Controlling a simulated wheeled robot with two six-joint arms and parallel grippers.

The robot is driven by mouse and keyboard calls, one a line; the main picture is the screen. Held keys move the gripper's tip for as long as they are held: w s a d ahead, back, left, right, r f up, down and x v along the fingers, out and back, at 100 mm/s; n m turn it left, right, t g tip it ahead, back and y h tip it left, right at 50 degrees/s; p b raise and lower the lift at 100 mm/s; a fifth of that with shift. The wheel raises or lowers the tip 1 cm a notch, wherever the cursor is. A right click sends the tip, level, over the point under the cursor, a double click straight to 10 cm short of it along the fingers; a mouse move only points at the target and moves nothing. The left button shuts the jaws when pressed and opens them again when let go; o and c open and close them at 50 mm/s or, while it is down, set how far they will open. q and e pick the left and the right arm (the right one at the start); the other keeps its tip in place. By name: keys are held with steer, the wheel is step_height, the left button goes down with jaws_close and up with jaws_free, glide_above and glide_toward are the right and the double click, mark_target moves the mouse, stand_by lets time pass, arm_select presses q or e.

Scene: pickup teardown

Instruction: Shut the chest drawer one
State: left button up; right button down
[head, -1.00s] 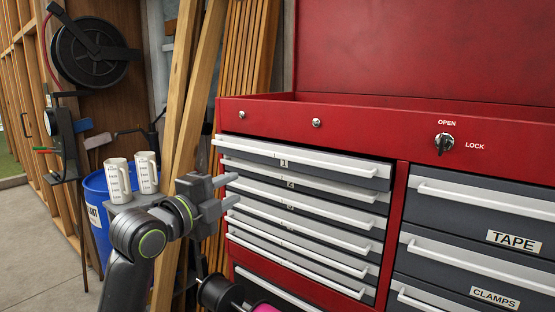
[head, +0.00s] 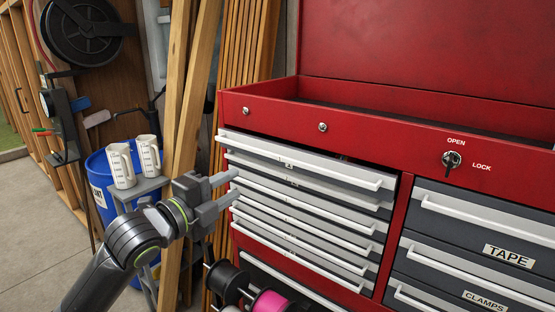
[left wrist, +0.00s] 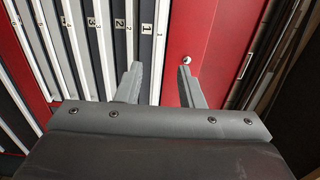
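Chest drawer one (head: 330,177) is the top drawer of the left column in the red tool chest (head: 375,140). It stands out a little from the chest front, with its white bar handle (head: 300,158) along the top. In the left wrist view its label "1" (left wrist: 143,30) shows beside the handle (left wrist: 160,45). My left gripper (head: 236,186) is left of the drawer column, below the top handle's left end. My right gripper is not in view.
More grey drawers lie below, and drawers labelled TAPE (head: 508,256) and CLAMPS (head: 485,298) stand at right. Wooden planks (head: 190,90), a blue bin (head: 100,175) and two white jugs (head: 121,165) are at left. A pink spool (head: 270,303) is below.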

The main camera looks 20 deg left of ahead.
mark_target(280, 159)
arm_select(q)
steer(key=p+x, duration=0.3)
steer(key=x, duration=1.1)
steer(key=shift+w+d, duration=0.2)
steer(key=shift+w, duration=0.4)
steer(key=shift+f, duration=0.1)
jaws_close()
